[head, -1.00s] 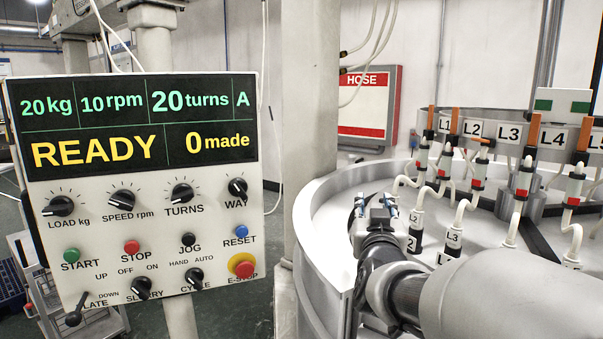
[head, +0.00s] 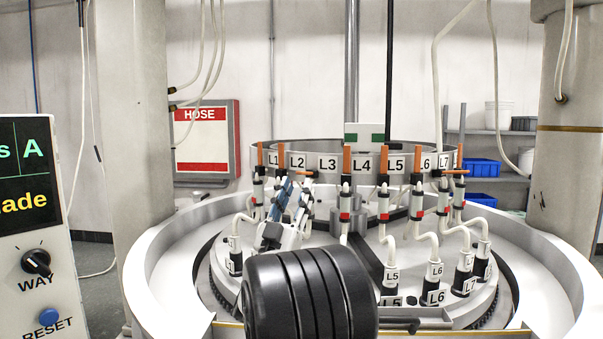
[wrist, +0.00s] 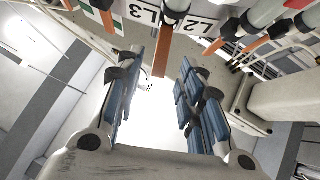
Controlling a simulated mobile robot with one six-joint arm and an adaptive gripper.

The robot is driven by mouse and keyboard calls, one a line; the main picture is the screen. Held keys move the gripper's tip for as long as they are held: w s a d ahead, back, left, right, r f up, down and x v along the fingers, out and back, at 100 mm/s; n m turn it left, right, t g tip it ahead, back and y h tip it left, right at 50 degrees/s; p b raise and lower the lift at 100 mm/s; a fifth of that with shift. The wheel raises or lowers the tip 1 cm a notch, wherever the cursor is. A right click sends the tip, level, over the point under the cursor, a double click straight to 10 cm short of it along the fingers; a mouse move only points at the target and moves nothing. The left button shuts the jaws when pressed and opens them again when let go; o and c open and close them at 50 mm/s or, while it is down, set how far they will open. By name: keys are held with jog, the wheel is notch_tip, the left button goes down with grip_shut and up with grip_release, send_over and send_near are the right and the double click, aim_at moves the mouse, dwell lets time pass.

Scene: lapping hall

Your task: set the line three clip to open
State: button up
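The line three clip (head: 309,174) is below the L3 label, partly hidden behind my gripper in the head view. Its orange lever lies across, unlike the upright levers beside it. In the wrist view, what looks like this lever (wrist: 162,52) points down between my fingertips, apart from both pads. My gripper (head: 294,190) is open and empty, with blue-padded fingers, just in front of the clip. The wrist view also shows my open gripper (wrist: 161,70). I cannot tell how deep the lever sits between the fingers.
Upright orange levers stand close by at L2 (head: 280,155) and L4 (head: 347,159). A lever near L7 (head: 454,172) lies across. White hoses rise from the round machine's plate, inside its white rim (head: 160,262). The control panel (head: 30,225) is at far left, the red hose cabinet (head: 205,140) behind.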

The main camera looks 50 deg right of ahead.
aim_at(303, 173)
jog(key=x, duration=0.5)
jog(key=shift+w+d+r, duration=0.15)
jog(key=shift+d+r, duration=0.1)
jog(key=shift+d, duration=0.05)
jog(key=shift+c, duration=0.2)
grip_shut()
dwell(0.4)
